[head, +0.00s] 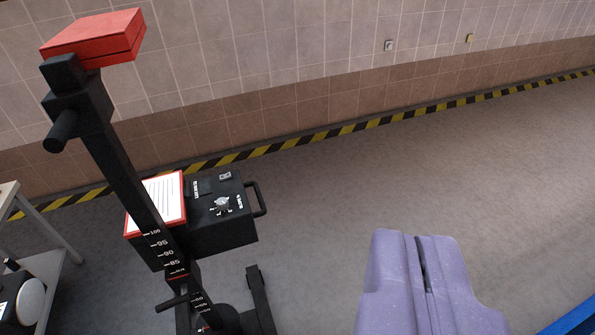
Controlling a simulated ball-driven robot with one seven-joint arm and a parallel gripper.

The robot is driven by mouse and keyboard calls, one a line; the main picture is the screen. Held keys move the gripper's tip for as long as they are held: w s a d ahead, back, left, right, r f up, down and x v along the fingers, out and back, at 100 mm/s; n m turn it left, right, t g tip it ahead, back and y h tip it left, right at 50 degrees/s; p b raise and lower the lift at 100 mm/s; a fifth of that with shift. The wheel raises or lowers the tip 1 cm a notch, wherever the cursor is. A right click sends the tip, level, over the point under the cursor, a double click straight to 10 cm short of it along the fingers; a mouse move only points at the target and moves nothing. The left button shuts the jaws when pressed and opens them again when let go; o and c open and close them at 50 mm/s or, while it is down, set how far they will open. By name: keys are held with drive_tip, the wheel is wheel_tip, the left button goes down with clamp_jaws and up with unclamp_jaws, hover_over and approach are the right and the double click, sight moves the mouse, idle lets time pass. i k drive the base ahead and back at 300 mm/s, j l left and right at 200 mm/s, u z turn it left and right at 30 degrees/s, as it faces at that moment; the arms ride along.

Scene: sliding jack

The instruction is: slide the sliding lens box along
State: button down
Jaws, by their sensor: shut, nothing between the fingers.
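The lens box (215,233) is a black box with a white, red-framed panel (160,203) on top, a dial and a side handle (258,198). It sits on a black upright post (125,165) with a white number scale, left of centre. The post passes in front of part of the box. My purple gripper (421,245) is at the lower right, its two fingers together and empty. It appears to the right of the box, clear of it and its handle.
A red block (95,36) tops the post, with a black knob below it. The post's dark foot (262,300) stands on the grey floor. A table (45,222) is at left, a blue edge (575,320) at lower right. Floor at right is open, up to the tiled wall.

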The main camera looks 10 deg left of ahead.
sight(207, 231)
drive_tip(key=i+l+z, duration=0.15)
drive_tip(key=z, duration=0.9)
drive_tip(key=i, duration=2.05)
drive_tip(key=i+l+u, duration=0.1)
drive_tip(key=i, duration=0.9)
drive_tip(key=i+l, duration=0.1)
drive_tip(key=i, duration=0.9)
drive_tip(key=i+l, duration=0.1)
drive_tip(key=i, duration=0.95)
drive_tip(key=u, duration=0.45)
drive_tip(key=i+u, duration=0.1)
drive_tip(key=u, duration=0.75)
drive_tip(key=l+u, duration=0.1)
drive_tip(key=u, duration=0.35)
drive_tip(key=i+u, duration=0.1)
drive_tip(key=u, duration=0.35)
drive_tip(key=l+u, duration=0.15)
drive_tip(key=u, duration=2.15)
drive_tip(key=i+j+u, duration=0.15)
drive_tip(key=i, duration=1.05)
drive_tip(key=i+j+u, duration=0.15)
drive_tip(key=i, duration=1.05)
drive_tip(key=k+j, duration=0.05)
drive_tip(key=j, duration=0.05)
